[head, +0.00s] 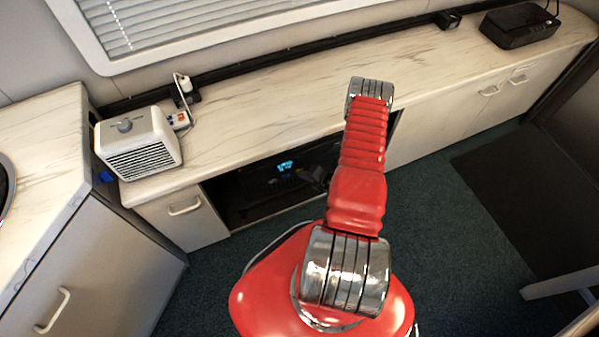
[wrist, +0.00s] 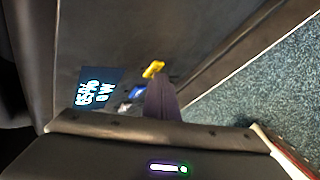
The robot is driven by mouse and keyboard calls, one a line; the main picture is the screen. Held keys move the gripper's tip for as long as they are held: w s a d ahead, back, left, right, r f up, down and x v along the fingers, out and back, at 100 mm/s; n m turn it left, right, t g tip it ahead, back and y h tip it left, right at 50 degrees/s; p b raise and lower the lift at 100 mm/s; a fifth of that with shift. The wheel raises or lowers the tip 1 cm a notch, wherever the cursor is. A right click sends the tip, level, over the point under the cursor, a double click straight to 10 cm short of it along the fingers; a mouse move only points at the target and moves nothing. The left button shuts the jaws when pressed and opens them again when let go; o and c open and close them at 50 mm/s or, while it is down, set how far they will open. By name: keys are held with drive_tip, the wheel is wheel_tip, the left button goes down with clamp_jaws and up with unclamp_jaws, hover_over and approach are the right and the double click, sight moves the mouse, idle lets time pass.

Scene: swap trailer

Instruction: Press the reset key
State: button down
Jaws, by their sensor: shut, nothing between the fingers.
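A dark panel (wrist: 95,45) with a lit blue display (wrist: 98,90) fills much of the wrist view. The display reads about 85% and 0 W. Beside it are a yellow key (wrist: 153,69), a blue key (wrist: 137,92) and a pale key (wrist: 125,106). I cannot read which is the reset key. My gripper (wrist: 160,80) is shut and empty, its tip close to the yellow and blue keys. I cannot tell if it touches. In the head view the display (head: 286,166) glows inside the dark opening under the counter. My gripper (head: 318,180) is partly hidden there by my red arm.
The marbled counter (head: 265,95) runs above the opening, with cabinet doors either side. A white heater (head: 138,142) and a socket box (head: 178,119) stand on its left, a black box (head: 520,25) at its right end.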

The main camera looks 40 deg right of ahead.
drive_tip(key=shift+s+a, duration=0.2)
drive_tip(key=shift+s, duration=0.6)
drive_tip(key=shift+s+a, duration=0.25)
drive_tip(key=shift+s, duration=0.55)
drive_tip(key=shift+s+a, duration=0.25)
drive_tip(key=shift+s, duration=0.55)
drive_tip(key=shift+s+a, duration=0.25)
drive_tip(key=shift+s, duration=0.55)
